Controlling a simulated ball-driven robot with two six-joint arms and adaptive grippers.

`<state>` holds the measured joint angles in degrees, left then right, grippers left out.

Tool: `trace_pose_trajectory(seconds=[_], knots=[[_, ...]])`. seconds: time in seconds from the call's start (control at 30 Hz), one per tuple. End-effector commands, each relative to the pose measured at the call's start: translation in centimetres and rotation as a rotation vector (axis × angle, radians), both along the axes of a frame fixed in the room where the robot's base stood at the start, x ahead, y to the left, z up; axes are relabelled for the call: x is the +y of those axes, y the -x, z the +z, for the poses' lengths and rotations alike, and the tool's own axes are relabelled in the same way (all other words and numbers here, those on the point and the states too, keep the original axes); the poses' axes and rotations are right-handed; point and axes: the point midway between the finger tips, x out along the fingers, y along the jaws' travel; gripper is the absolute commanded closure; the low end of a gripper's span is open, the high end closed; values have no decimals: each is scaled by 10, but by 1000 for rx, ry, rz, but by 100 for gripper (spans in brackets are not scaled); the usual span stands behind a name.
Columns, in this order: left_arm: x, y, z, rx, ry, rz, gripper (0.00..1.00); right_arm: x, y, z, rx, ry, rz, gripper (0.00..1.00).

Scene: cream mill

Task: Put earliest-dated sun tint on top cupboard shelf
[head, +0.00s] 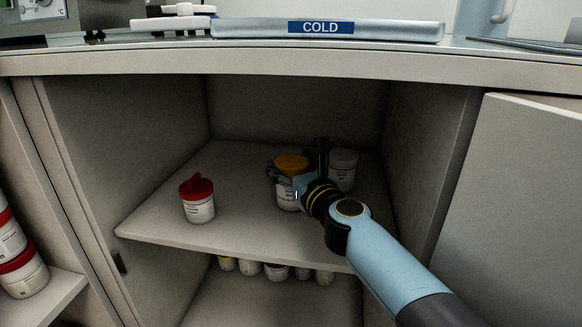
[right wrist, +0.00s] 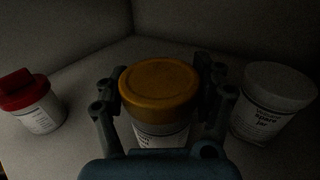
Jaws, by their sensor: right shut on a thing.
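A white jar with an orange-yellow lid (head: 291,164) stands upright on or just above the top cupboard shelf (head: 240,232); I cannot tell if it touches. My right gripper (head: 296,180) is shut on this jar, and the right wrist view shows the fingers on both sides of the jar's lid (right wrist: 160,90). The jar's label is partly hidden and its date cannot be read. A red-lidded jar (head: 198,200) stands to the left on the same shelf. A white-lidded jar (head: 343,170) stands to the right; its label in the right wrist view (right wrist: 268,118) seems to read "spare jar". My left gripper is not in view.
Several small jars (head: 249,267) stand on the lower shelf. More red-lidded jars (head: 22,270) are at the far left. An open cupboard door (head: 530,200) is at the right. A tray marked COLD (head: 390,29) lies on the counter above. The shelf's front middle is clear.

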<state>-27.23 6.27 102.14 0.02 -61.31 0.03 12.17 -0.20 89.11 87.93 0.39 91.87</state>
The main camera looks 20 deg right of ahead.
Motion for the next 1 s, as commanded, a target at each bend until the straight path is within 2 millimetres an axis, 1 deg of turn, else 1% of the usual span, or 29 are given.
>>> trace_pose_trajectory(seconds=[0.27, 0.3, 0.4, 0.5, 0.83, 0.87, 0.9, 1.0], knots=[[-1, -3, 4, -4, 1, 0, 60, 0, 0, -2, -1, 0, 0, 79], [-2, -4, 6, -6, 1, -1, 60, 0, 0, -3, 0, 0, 0, 28], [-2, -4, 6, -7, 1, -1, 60, 0, 0, -2, 0, 0, 0, 15], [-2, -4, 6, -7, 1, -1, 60, 0, 0, -2, 0, 0, 0, 4], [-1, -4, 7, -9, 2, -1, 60, 0, 0, 0, 0, 0, 0, 4], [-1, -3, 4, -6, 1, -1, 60, 0, 0, 1, 0, 0, 0, 4], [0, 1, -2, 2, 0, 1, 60, 0, 5, 0, 2, 0, 0, 4], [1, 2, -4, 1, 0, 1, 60, 0, 25, -1, 3, 0, 0, 4]])
